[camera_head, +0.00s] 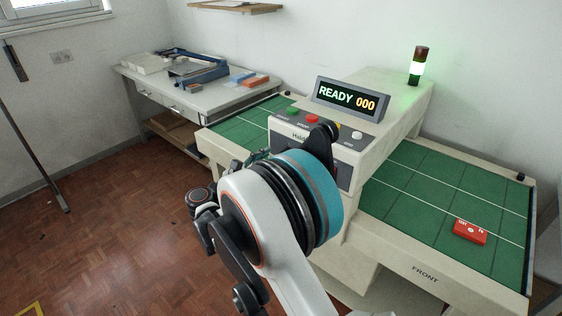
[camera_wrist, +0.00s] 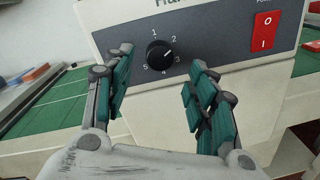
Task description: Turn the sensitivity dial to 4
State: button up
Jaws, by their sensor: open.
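The sensitivity dial (camera_wrist: 159,55) is a round black knob on the dark grey front panel (camera_wrist: 215,48) in the wrist view. Numbers 1 to 5 run clockwise around it. Its white mark points to the upper right, seemingly near 2, with 4 at the lower right. My gripper (camera_wrist: 161,64) is open, with one green-padded finger on each side of the dial, apart from it. Nothing is between the fingers but the view of the dial; the remaining depth is hard to judge. In the head view my arm hides the dial.
A red power switch (camera_wrist: 265,31) is right of the dial. The machine's display (camera_head: 346,100) reads READY 000, and its light tower (camera_head: 418,68) glows green. A red block (camera_head: 470,232) lies on the right green bed (camera_head: 425,205). A side table (camera_head: 215,95) stands at the back left.

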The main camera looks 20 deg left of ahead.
jog(key=shift+b+x, duration=0.6)
jog(key=shift+x, duration=1.95)
jog(key=c, duration=1)
